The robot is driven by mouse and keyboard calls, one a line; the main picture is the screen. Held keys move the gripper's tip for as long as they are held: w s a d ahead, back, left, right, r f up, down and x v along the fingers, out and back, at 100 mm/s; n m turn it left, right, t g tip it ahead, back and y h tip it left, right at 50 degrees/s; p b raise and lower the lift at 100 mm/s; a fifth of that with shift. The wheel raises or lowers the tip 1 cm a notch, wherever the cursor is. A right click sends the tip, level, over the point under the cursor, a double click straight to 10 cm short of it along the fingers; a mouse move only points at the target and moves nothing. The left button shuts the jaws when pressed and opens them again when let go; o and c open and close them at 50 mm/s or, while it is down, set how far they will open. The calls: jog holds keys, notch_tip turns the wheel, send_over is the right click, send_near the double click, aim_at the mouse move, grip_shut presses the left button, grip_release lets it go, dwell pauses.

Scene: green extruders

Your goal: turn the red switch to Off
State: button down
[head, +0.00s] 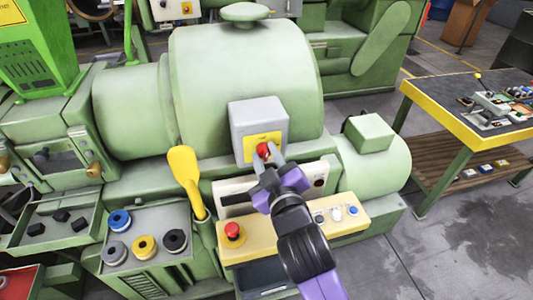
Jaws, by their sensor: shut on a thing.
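The red switch (263,149) sits on a yellow plate (274,139) on the front of a grey box (257,116). The box is mounted on the green extruder (245,70). My gripper (265,156) reaches up from below, with its two fingers shut on the red switch. The fingers and the purple gripper body hide the lower part of the plate. The switch's exact angle and any On or Off marks are too small to read.
Below is a cream panel (290,228) with a red push button (232,230) and small knobs.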

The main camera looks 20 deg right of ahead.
jog(key=shift+n, duration=0.3)
jog(key=c, duration=1.1)
grip_release()
jog(key=shift+o, duration=0.2)
jog(key=shift+s, duration=0.1)
jog(key=s+b, duration=0.2)
jog(key=s, duration=0.5)
jog(key=shift+s+r, duration=0.3)
